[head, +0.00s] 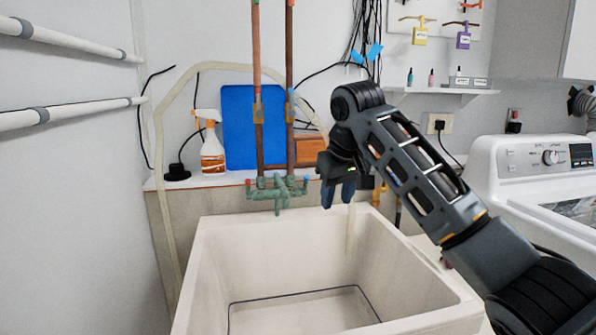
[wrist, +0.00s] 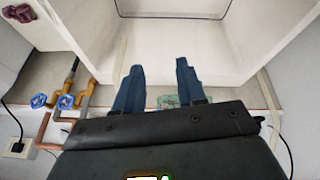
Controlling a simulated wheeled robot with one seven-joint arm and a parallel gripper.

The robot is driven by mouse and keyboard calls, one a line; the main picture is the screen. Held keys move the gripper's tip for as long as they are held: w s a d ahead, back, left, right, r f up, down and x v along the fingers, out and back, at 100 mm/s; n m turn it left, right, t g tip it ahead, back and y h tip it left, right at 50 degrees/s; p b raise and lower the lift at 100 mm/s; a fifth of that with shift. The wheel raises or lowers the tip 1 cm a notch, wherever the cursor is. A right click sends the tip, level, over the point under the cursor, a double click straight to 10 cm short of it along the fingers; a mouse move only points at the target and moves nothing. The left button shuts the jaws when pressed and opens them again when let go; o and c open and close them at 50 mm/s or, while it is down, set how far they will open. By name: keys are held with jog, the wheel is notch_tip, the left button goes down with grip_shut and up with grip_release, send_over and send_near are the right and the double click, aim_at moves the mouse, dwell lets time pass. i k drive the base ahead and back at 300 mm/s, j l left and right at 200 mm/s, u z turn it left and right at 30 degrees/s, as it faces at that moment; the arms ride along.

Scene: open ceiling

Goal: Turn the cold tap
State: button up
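A green, weathered tap fixture (head: 277,191) sits at the base of two copper pipes above the back of the sink (head: 208,258). Its left end has a red knob (head: 248,182) and its right end has a blue knob (head: 306,179). My gripper (head: 339,196) points down over the sink's back edge, just right of the blue knob and apart from it. In the wrist view my gripper (wrist: 158,76) has its two blue fingers spread with nothing between them. Part of the green fixture (wrist: 172,101) shows there beyond the fingers; its knobs are hidden by the gripper body.
Brass valves with blue handles (wrist: 65,102) stand beside the sink. A spray bottle (head: 212,148) and a blue board (head: 252,128) stand on the ledge behind. A white washing machine (head: 515,160) is at the right.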

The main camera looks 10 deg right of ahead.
aim_at(307, 178)
jog(key=i, duration=0.85)
